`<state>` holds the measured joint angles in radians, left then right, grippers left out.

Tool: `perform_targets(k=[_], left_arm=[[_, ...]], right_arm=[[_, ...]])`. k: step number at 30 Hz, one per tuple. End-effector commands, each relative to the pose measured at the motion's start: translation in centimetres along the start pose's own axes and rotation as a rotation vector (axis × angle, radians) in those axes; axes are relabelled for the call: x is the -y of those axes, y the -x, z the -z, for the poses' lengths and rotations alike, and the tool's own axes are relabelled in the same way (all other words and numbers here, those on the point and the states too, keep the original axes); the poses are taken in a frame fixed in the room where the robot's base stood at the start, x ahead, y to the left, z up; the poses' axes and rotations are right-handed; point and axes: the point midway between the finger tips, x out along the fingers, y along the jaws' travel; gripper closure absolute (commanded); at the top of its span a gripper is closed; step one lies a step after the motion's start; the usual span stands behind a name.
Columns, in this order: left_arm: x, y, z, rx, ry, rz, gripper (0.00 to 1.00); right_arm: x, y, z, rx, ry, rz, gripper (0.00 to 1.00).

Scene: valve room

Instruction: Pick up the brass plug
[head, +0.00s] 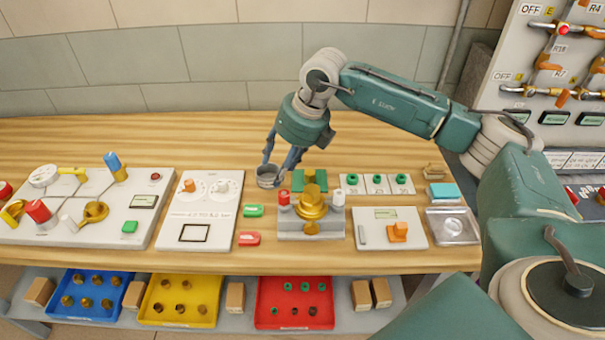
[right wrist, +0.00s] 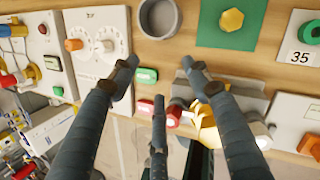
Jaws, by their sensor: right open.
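The brass plug (right wrist: 232,20) has a hexagonal head and stands on a green square mat (right wrist: 209,38) in the right wrist view. In the head view the mat (head: 297,182) lies just behind a brass valve body (head: 312,203), and the plug (head: 309,174) shows on it. My right gripper (head: 281,161) is open and empty above the bench, to the left of the plug and near a grey cup (head: 268,180). Its spread fingers (right wrist: 158,76) also show in the right wrist view, apart from the plug. My left gripper is not in view.
Control panels (head: 204,208) stand on the wooden bench (head: 380,258) to the left. Numbered cards with green rings (head: 376,181) and a teal block (head: 444,192) are to the right. Blue, yellow and red trays (head: 262,318) sit on a lower shelf. The bench behind is clear.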

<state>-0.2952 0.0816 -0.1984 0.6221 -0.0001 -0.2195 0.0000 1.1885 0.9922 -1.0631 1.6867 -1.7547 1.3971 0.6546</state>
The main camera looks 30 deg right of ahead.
Motion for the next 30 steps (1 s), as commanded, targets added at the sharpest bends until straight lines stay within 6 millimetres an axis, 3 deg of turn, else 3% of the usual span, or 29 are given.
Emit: perform_targets(k=[1, 3, 6, 10, 18, 23, 30], left_arm=[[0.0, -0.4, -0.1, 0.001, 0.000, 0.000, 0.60], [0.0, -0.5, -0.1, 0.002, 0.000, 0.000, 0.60], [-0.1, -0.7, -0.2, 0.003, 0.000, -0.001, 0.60], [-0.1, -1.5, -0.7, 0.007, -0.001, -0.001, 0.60], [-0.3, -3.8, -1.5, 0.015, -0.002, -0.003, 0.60], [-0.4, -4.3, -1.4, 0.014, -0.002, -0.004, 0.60], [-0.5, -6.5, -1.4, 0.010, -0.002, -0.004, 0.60]], right_arm=[[3.0, 1.1, -0.4, 0.002, -0.026, 0.084, 0.52], [6.1, 2.4, -0.5, -0.003, -0.056, 0.175, 0.52], [8.5, 3.4, -0.4, -0.009, -0.084, 0.247, 0.52], [9.6, 2.5, -0.2, -0.014, -0.094, 0.270, 0.52], [10.5, -1.4, -0.1, -0.012, -0.090, 0.265, 0.52], [10.8, -2.4, -0.1, -0.013, -0.090, 0.265, 0.52], [11.9, -5.9, 0.2, -0.013, -0.090, 0.264, 0.52]])
